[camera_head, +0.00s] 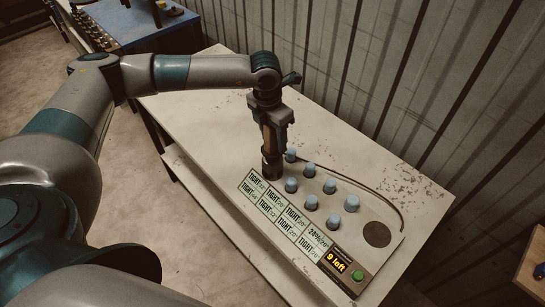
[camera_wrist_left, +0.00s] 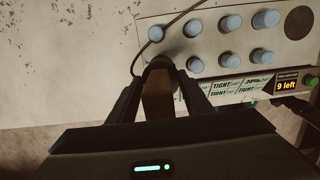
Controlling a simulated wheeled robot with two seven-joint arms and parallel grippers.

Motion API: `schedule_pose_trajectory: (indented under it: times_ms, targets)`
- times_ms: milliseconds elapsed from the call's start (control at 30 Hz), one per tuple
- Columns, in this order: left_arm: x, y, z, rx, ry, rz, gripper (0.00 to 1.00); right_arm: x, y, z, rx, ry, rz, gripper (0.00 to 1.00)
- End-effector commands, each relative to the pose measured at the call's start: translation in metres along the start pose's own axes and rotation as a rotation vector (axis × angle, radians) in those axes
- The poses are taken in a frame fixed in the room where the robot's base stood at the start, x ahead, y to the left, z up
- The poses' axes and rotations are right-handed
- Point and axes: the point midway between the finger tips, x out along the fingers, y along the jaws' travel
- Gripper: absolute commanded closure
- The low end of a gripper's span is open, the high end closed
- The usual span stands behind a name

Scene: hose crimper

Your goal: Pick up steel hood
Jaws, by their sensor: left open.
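Several short pale blue-grey caps (camera_head: 330,186) stand upright in rows on a light panel (camera_head: 360,258). They also show in the wrist view (camera_wrist_left: 225,60). I cannot tell which of them, if any, is the steel hood. My left gripper (camera_head: 271,168) points down at the panel's left end, beside the leftmost caps. In the wrist view the open jaws (camera_wrist_left: 158,66) reach the panel's edge next to a cap, and nothing held shows clearly between them. The gripper hides the part of the panel under it. My right gripper is not in view.
The panel bears green-white labels reading TIGHT, a yellow "9 left" display (camera_head: 338,262), a green button (camera_head: 358,275) and a dark round disc (camera_head: 377,234). A dark cable (camera_head: 385,195) curves behind the caps. The pale table (camera_head: 205,125) is clear at left. A corrugated wall (camera_head: 400,90) stands behind.

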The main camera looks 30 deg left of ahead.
Motion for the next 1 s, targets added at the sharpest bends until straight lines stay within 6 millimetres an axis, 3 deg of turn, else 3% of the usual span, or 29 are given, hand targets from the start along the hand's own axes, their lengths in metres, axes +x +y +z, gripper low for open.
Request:
schedule_pose_trajectory:
  times_ms: [133, 333, 767, 1000]
  targets:
    - [0.000, 0.000, 0.000, 0.000, 0.000, 0.000, 0.55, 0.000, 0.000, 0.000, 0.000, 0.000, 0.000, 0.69]
    - [-0.001, 0.000, 0.000, 0.000, 0.000, 0.000, 1.00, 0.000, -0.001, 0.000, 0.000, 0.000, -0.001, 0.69]
    - [-0.002, 0.000, 0.001, -0.001, -0.002, 0.000, 1.00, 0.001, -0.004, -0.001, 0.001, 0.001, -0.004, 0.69]
    - [-0.013, 0.000, 0.003, 0.000, -0.003, 0.000, 1.00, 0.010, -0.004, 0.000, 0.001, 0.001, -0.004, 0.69]
